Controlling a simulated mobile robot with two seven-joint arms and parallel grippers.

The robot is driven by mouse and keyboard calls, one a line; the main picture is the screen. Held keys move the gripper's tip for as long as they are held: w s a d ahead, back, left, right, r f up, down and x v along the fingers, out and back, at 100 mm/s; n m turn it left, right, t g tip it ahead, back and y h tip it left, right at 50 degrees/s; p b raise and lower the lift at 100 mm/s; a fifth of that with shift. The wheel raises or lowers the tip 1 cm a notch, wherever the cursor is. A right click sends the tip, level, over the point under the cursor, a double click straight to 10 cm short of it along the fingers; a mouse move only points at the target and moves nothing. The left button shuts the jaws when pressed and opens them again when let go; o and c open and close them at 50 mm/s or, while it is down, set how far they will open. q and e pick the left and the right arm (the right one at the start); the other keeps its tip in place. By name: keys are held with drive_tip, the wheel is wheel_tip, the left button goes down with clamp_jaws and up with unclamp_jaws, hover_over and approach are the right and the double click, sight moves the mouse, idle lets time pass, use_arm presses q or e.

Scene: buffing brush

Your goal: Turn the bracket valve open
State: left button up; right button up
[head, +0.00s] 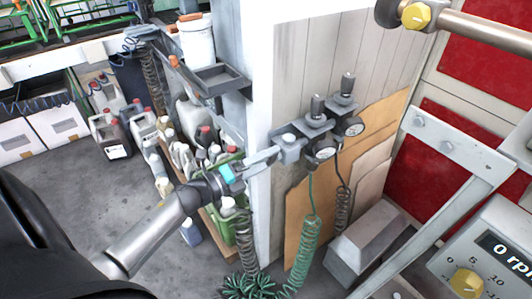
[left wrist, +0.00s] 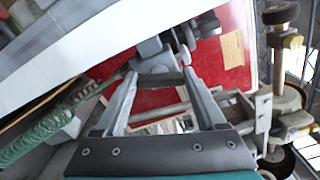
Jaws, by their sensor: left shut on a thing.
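The bracket valve (head: 291,150) is a grey metal fitting on the corner of the pale wall panel, at the left end of a row of regulators with black knobs and round gauges. My left gripper (head: 275,157) reaches it from the lower left, with its fingers shut on the valve's near end. In the left wrist view the two grey fingers of the gripper (left wrist: 160,80) stand either side of the valve (left wrist: 157,62). The fingers hide part of the valve, and its turn angle is hard to tell. My right gripper is not in view.
Gauges (head: 325,151) and coiled green hose (head: 305,240) hang right of the valve. A shelf of bottles (head: 190,150) stands left of the wall corner. A grey metal frame (head: 455,150) and dial box (head: 490,265) are at right. Grey floor (head: 70,200) is open at left.

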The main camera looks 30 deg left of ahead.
use_arm(q)
drive_tip(key=shift+n+p, duration=1.1)
drive_tip(key=shift+n, duration=0.9)
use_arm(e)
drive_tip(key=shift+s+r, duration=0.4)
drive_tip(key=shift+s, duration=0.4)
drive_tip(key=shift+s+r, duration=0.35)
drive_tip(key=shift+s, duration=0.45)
use_arm(q)
drive_tip(key=o, duration=1.3)
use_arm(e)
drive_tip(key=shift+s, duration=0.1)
